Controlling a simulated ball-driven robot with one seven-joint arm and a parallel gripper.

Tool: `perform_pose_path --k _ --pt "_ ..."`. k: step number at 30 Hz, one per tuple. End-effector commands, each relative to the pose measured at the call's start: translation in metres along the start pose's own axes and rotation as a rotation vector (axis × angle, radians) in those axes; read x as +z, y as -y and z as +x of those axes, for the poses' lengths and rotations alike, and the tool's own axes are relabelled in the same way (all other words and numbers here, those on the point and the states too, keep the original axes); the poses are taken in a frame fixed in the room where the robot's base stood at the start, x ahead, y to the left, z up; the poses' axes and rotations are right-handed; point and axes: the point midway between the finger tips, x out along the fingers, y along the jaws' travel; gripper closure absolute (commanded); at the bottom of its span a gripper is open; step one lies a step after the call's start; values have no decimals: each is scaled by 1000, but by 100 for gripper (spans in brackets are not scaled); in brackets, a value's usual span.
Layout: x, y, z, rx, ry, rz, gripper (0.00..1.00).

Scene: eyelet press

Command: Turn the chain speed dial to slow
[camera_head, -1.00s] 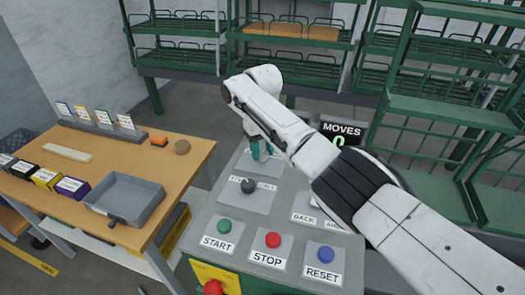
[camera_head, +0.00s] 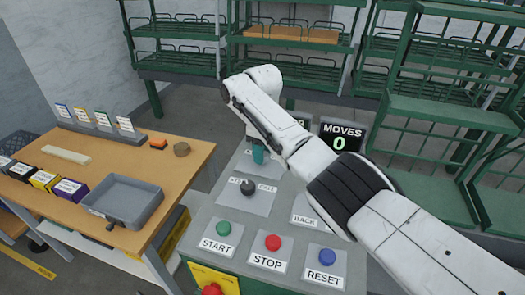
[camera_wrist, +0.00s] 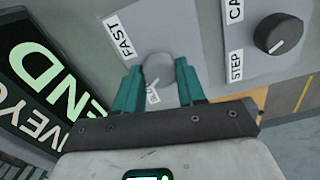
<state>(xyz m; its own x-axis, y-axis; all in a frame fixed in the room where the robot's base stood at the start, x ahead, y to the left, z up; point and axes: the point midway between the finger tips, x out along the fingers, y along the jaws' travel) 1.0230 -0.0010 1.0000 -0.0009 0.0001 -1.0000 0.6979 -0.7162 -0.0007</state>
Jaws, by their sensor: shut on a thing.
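The chain speed dial (camera_wrist: 158,70) is a grey round knob on a light grey plate in the wrist view. A FAST label (camera_wrist: 120,36) is beside it, and a second label (camera_wrist: 153,92) is partly covered, its word not fully readable. My gripper (camera_wrist: 160,82) has its teal fingers on either side of the dial, shut on it. In the head view my gripper (camera_head: 259,155) reaches down to the back of the grey console (camera_head: 200,215), and the dial there is hidden by the fingers and arm.
A black knob (camera_head: 248,187) sits just in front, with a STEP label (camera_wrist: 236,66) in the wrist view. START (camera_head: 223,228), STOP (camera_head: 273,242) and RESET (camera_head: 327,257) buttons line the console front. A MOVES display (camera_head: 341,137) reads 0. A wooden table (camera_head: 175,170) stands left.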

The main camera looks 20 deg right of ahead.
Motion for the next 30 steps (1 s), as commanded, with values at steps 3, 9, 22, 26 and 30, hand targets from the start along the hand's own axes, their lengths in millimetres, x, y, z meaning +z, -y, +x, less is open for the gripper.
perform_pose_path --k 3,9,22,26,30 --pt "-1 0 -1 1 -2 -11 91" --pt "-1 0 -1 2 -2 -13 91" --pt "0 0 -1 1 -1 -11 35" --pt "0 0 0 1 -1 -11 35" --pt "0 0 -2 1 -1 -11 35"
